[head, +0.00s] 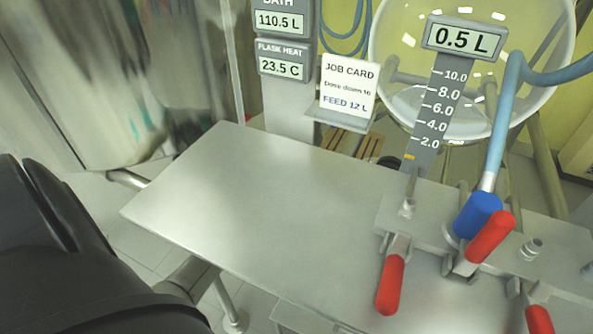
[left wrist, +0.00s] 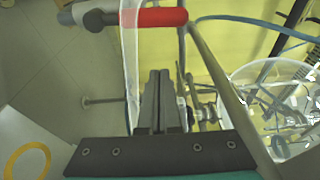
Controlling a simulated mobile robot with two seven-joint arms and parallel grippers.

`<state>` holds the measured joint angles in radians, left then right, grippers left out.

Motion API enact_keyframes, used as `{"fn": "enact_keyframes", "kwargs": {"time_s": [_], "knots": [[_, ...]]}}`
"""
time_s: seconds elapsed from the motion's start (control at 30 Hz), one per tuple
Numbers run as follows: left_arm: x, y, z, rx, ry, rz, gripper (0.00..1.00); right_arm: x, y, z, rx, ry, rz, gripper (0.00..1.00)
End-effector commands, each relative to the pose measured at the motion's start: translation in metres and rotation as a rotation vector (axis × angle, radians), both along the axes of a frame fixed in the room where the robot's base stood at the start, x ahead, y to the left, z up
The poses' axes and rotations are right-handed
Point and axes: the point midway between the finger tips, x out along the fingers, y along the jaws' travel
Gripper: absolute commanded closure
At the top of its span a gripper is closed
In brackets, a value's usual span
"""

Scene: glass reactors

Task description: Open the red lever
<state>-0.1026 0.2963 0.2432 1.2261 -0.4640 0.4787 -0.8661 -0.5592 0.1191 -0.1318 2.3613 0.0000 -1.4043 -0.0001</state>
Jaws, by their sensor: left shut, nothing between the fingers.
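Three red-handled levers show in the head view on the steel table's valve block. One red lever (head: 390,285) points down toward the front, a second red lever (head: 488,237) sits beside the blue hose fitting (head: 474,213), and a third red lever (head: 538,320) is cut by the bottom edge. In the left wrist view a red lever handle (left wrist: 155,17) lies across the top, apart from the fingertips of my left gripper (left wrist: 161,73). I cannot tell which lever it matches. The left gripper is shut and empty. My right gripper is in neither view.
The steel table (head: 230,200) is bare at left and centre. Behind it stand the job card (head: 348,86), the readout column (head: 283,60), the 0.5 L level gauge (head: 440,90) and a round glass vessel (head: 400,30). A blue hose (head: 505,110) rises from the fitting.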

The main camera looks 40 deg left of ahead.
Motion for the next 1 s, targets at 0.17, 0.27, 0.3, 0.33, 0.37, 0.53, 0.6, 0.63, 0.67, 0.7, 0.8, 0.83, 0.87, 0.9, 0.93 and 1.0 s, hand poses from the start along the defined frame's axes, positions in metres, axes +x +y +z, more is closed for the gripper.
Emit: {"fn": "enact_keyframes", "kwargs": {"time_s": [0.17,0.27,0.3,0.33,0.37,0.53,0.6,0.63,0.67,0.7,0.8,0.83,0.87,0.9,0.93,1.0], "knots": [[-0.031,0.000,0.003,0.000,0.001,0.001,1.00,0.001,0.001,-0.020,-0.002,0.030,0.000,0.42],[-0.046,0.000,0.003,0.000,0.001,0.001,1.00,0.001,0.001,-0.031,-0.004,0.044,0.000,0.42],[-0.052,0.000,0.003,0.000,0.001,0.001,1.00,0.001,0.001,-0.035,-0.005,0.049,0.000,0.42],[-0.056,0.000,0.004,0.000,0.001,0.001,1.00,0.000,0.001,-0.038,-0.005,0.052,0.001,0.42],[-0.060,0.000,0.004,0.000,0.000,0.001,1.00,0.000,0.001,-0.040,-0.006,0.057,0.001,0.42],[-0.074,0.000,0.003,0.001,0.000,0.000,1.00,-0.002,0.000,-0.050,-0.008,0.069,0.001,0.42],[-0.077,0.000,0.003,0.001,-0.001,0.000,1.00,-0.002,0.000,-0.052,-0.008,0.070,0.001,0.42],[-0.077,0.000,0.003,0.002,-0.001,0.000,1.00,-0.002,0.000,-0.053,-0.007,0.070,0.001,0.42],[-0.078,0.000,0.003,0.002,-0.002,0.000,1.00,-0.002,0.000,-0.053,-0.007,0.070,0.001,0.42],[-0.078,0.000,0.003,0.002,-0.002,0.000,1.00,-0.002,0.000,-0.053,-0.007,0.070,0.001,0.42],[-0.078,0.000,0.003,0.002,-0.002,0.000,1.00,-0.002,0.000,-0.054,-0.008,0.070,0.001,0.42],[-0.078,0.000,0.003,0.001,-0.002,0.000,1.00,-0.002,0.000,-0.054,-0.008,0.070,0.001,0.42],[-0.078,0.000,0.003,0.001,-0.002,0.000,1.00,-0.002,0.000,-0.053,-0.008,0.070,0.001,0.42],[-0.078,0.000,0.002,0.001,-0.002,0.000,1.00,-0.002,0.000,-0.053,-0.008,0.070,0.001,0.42],[-0.078,0.000,0.002,0.001,-0.001,0.000,1.00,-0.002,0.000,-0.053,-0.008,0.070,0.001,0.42],[-0.078,-0.001,0.002,0.001,-0.001,0.000,1.00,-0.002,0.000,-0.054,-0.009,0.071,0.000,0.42]]}}
